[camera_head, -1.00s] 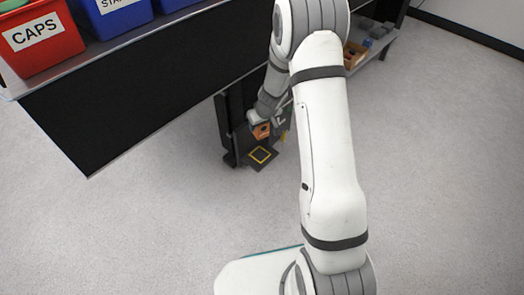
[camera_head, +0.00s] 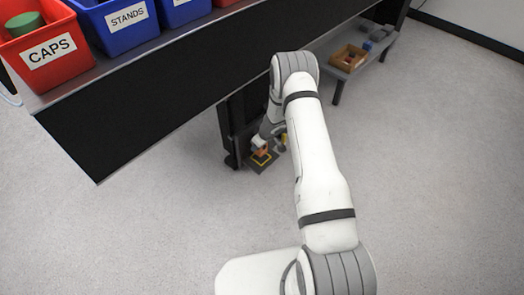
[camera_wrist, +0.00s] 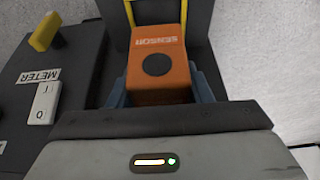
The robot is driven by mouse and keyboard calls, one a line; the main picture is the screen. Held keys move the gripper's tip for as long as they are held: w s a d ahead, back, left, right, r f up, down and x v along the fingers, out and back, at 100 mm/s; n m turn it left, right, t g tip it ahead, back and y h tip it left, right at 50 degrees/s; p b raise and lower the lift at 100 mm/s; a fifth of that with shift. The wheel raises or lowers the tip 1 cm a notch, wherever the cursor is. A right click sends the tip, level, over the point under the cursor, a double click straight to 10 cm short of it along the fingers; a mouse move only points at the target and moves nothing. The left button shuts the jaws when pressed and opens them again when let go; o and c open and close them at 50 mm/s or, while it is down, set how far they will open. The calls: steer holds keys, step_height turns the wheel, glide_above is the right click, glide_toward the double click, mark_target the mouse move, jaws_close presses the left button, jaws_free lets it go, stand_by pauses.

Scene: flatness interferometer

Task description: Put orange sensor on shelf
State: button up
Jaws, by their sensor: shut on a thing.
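The orange sensor (camera_wrist: 158,62), a box with a dark round spot and the word SENSOR, sits between the fingers of my gripper (camera_wrist: 160,92) in the wrist view. My gripper is shut on it. In the head view the sensor (camera_head: 262,152) is small, at or just above a dark plate (camera_head: 254,168) with a yellow square outline. I cannot tell whether it touches the plate. In the wrist view, part of the yellow outline (camera_wrist: 128,12) shows behind the sensor. A low grey shelf (camera_head: 338,66) stands at the upper right in the head view.
A dark box labelled METER (camera_wrist: 75,85), with a yellow handle (camera_wrist: 45,32), stands left of the sensor. The shelf bears a wooden tray (camera_head: 349,56). Bins labelled CAPS (camera_head: 50,50) and STANDS (camera_head: 125,20) stand on the dark bench (camera_head: 150,110). The floor is largely clear.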

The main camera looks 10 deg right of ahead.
steer(key=shift+f+b, duration=0.45)
steer(key=shift+f, duration=1.3)
steer(key=shift+f, duration=0.2)
steer(key=o, duration=1.1)
steer(key=shift+r, duration=0.1)
